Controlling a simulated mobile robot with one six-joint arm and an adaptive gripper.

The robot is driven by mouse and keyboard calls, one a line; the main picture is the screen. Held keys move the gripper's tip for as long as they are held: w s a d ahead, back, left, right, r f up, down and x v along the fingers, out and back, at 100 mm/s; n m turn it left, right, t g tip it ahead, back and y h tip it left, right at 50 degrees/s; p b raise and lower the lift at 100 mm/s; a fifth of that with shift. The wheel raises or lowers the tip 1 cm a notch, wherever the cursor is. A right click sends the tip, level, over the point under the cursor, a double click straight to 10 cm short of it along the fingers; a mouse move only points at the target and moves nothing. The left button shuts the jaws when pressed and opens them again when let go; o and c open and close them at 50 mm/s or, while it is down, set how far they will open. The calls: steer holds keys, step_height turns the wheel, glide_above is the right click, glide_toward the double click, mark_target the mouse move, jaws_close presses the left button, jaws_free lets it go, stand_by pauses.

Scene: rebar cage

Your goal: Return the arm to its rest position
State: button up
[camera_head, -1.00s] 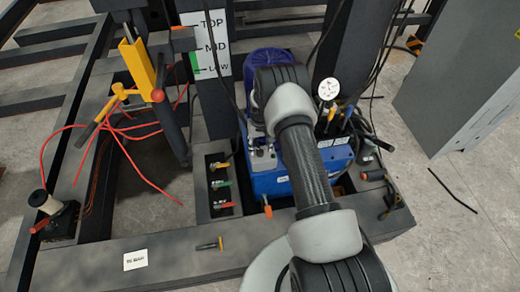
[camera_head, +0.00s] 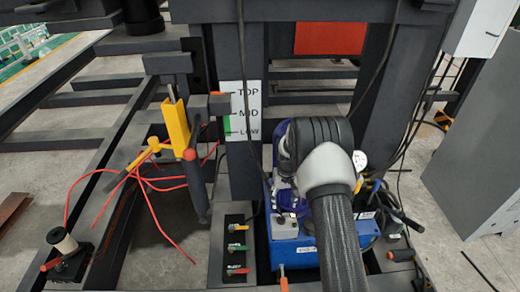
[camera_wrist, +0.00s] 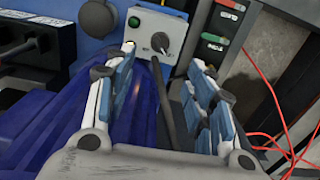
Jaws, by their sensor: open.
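My gripper (camera_wrist: 165,62) is open in the wrist view, with its two blue-padded fingers spread and nothing held between them. Beyond the fingertips is a light grey control box (camera_wrist: 152,30) with a green button and a black knob. A dark rod shows between the fingers; I cannot tell what it belongs to. A ribbed dark blue housing (camera_wrist: 60,125) lies beside and below the left finger. In the head view my arm (camera_head: 335,215) reaches forward over the blue power unit (camera_head: 292,257) and covers part of it. My gripper is hidden there.
A post carries a TOP/MID/LOW sign (camera_head: 242,112). Left of it stand a yellow bracket (camera_head: 176,128) and loose red cords (camera_head: 160,188). A valve panel (camera_head: 237,245) with coloured handles is left of the unit. A grey cabinet (camera_head: 475,165) stands at right, with open floor beside it.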

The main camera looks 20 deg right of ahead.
steer(key=s+a+r+t, duration=0.1)
steer(key=s+a+r, duration=0.15)
steer(key=r, duration=0.65)
steer(key=s+a+r+n, duration=0.15)
steer(key=s+r, duration=0.25)
steer(key=r, duration=0.6)
steer(key=s+a+r+m+t, duration=0.1)
steer(key=s+a+r, duration=0.15)
steer(key=r, duration=0.65)
steer(key=s+a+r+n+t, duration=0.1)
steer(key=s+a+r, duration=0.1)
steer(key=s+r, duration=0.35)
steer(key=s+a+r, duration=0.2)
steer(key=s+r, duration=0.1)
steer(key=s, duration=0.5)
steer(key=s+a+t, duration=0.1)
steer(key=s, duration=1.1)
steer(key=shift+s+a+f+n+t, duration=0.15)
steer(key=shift+f+n+t, duration=0.15)
steer(key=shift+f+n, duration=0.05)
